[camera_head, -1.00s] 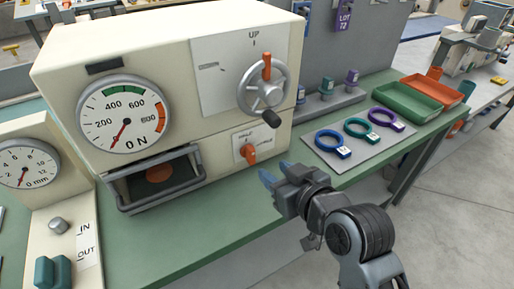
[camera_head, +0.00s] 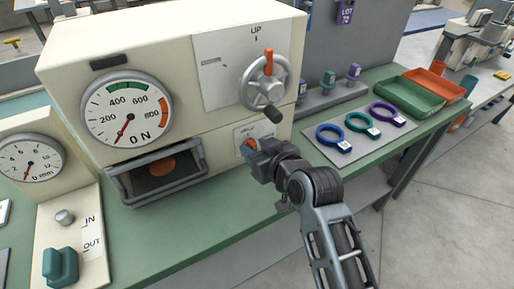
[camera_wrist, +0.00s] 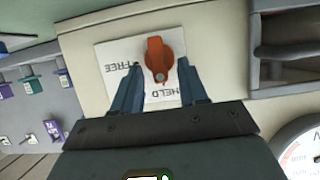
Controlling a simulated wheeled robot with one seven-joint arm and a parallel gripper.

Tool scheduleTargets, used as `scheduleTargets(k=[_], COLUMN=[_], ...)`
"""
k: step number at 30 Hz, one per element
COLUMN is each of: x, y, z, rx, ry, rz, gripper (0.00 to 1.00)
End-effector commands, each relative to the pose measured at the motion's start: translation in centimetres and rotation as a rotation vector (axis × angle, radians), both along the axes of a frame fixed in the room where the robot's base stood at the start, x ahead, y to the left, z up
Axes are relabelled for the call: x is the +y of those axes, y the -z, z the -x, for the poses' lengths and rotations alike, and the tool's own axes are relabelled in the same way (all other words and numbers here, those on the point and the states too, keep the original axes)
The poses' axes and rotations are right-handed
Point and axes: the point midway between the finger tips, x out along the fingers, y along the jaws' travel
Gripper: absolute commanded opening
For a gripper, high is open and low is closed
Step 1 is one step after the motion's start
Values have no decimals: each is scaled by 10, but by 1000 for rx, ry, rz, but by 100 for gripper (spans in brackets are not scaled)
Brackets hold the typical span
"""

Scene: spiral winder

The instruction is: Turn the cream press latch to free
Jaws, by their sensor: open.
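The cream press (camera_head: 140,45) stands on the green bench with a gauge, a handwheel and a small latch plate. The orange latch (camera_wrist: 157,56) sits on the white plate (camera_wrist: 114,50) marked FREE and HELD. In the wrist view its end with a grey dot points towards the HELD word. In the head view only a bit of the latch (camera_head: 249,143) shows; my gripper hides the rest. My gripper (camera_wrist: 160,67) is open, its blue fingertips to either side of the latch in the wrist view. I cannot tell whether they touch it.
The handwheel (camera_head: 265,85) with its dark knob is just above my gripper. The open drawer frame (camera_head: 160,175) juts out to the left. Blue, teal and purple rings (camera_head: 362,124) lie on a grey mat to the right. Green and orange trays (camera_head: 410,93) stand beyond.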

Motion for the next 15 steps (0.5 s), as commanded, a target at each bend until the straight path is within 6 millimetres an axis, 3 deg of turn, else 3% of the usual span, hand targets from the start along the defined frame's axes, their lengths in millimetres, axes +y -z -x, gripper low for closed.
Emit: scheduleTargets(k=[2, 15], x=[0, 0], y=[0, 0], z=[0, 0], rx=[0, 0], ry=[0, 0], rz=[0, 0], gripper=[43, 1])
